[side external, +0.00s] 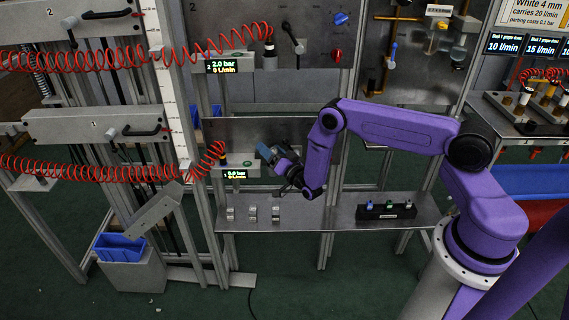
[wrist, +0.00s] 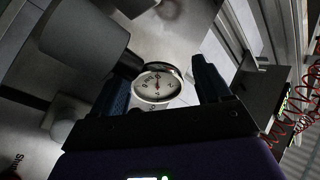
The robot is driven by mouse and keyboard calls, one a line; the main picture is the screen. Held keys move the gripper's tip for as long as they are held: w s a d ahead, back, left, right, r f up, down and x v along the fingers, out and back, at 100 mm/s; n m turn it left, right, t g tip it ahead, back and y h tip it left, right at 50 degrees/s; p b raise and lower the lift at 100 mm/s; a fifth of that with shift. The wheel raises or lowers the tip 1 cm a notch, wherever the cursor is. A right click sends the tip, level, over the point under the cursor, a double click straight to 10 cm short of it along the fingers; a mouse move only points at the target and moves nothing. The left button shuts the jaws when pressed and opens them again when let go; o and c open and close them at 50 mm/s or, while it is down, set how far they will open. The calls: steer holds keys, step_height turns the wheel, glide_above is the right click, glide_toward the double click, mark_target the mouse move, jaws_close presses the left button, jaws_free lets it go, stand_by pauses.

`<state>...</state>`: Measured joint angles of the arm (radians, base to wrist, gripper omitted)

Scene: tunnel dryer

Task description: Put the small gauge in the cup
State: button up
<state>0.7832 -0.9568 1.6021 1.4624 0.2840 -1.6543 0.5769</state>
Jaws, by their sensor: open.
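The small gauge (wrist: 157,88) has a round white dial with a metal rim. In the wrist view it shows between the two blue fingers of my gripper (wrist: 162,72), with space visible at the right finger. Whether it touches the left finger I cannot tell. The gauge cannot be made out there. I cannot pick out the cup with certainty in either view.
Red coiled hoses (side external: 105,167) reach the panel close to my gripper. A metal shelf (side external: 330,213) below carries several small metal clips and a black block (side external: 385,211). A blue bin (side external: 119,247) stands at lower left. A large grey part (wrist: 85,42) is beside the gauge.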

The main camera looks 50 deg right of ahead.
steer(key=s+a+f, duration=0.1)
steer(key=s+f, duration=0.1)
steer(key=s, duration=0.9)
steer(key=w+a+r+n+g+y, duration=0.2)
steer(key=a+r+g+y, duration=0.1)
steer(key=a, duration=0.4)
steer(key=w+a+r+n+g+y, duration=0.2)
steer(key=a+r, duration=0.2)
steer(key=a, duration=0.3)
steer(key=s+a+r+n+g+y, duration=0.3)
steer(key=s+a+r+n+g, duration=0.25)
steer(key=s+a, duration=0.3)
steer(key=s+r+n+g+h, duration=0.1)
steer(key=s+r+n+g, duration=0.25)
steer(key=s, duration=0.55)
steer(key=s+r+n+g, duration=0.3)
steer(key=s+r, duration=0.1)
steer(key=s, duration=0.4)
steer(key=s+d+r+n+g+h, duration=0.1)
steer(key=s+d+r+n+h, duration=0.1)
steer(key=s+d, duration=0.4)
steer(key=s+d+r+n+g+h, duration=0.1)
steer(key=s+d+r+n+h, duration=0.1)
steer(key=s+d, duration=0.4)
steer(key=shift+s+d+r+n, duration=0.15)
steer(key=shift+s+d+n, duration=0.2)
steer(key=shift+s, duration=0.35)
steer(key=shift+a, duration=0.15)
